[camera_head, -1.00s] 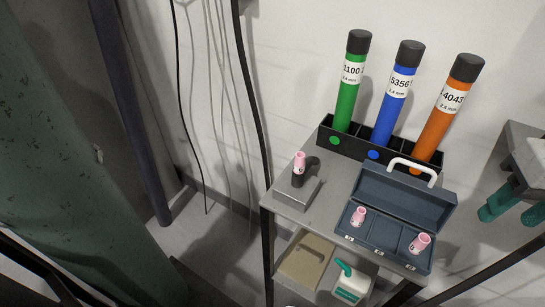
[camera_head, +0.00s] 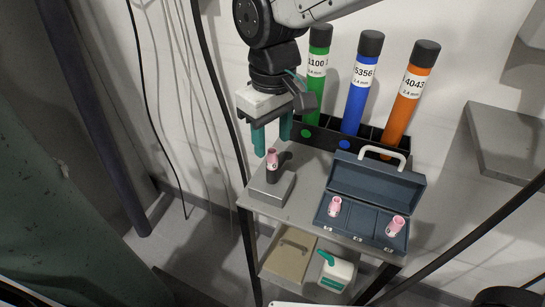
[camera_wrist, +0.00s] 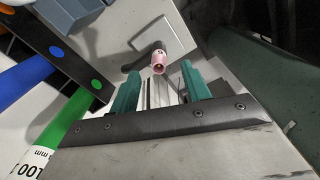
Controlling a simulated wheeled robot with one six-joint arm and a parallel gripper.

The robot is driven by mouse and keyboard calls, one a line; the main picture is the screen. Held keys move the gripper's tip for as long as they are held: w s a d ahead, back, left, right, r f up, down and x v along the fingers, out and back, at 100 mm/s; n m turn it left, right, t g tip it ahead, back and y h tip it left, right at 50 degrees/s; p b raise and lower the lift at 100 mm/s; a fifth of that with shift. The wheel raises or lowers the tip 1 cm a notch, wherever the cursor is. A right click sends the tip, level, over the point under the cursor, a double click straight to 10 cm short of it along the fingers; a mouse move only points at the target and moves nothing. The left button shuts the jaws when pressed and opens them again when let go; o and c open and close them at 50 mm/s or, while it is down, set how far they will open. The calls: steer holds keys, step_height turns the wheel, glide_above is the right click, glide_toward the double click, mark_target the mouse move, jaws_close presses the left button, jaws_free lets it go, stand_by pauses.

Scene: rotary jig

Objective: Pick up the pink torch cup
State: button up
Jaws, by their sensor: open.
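A pink torch cup (camera_head: 271,158) sits upright on a black torch head (camera_head: 284,158) on a grey metal block (camera_head: 272,187), at the left of the shelf top. It also shows in the wrist view (camera_wrist: 158,62), just beyond the fingertips. Two more pink cups stand in the open blue case: one in the left compartment (camera_head: 335,206) and one in the right compartment (camera_head: 396,225). My gripper (camera_head: 271,138) points down with its teal fingers apart, just above the cup on the torch head. Nothing is between the fingers. In the wrist view the fingers (camera_wrist: 160,88) flank the line towards that cup.
A black rack (camera_head: 330,140) with green, blue and orange tubes stands right behind the torch block. The blue case (camera_head: 372,185) with its raised lid is to the right. Cables hang on the wall at left. A tan box and a white bottle sit on the lower shelf.

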mark_target(272, 150)
steer(key=f, duration=0.5)
steer(key=shift+w+f, duration=0.2)
steer(key=shift+c, duration=0.4)
jaws_close()
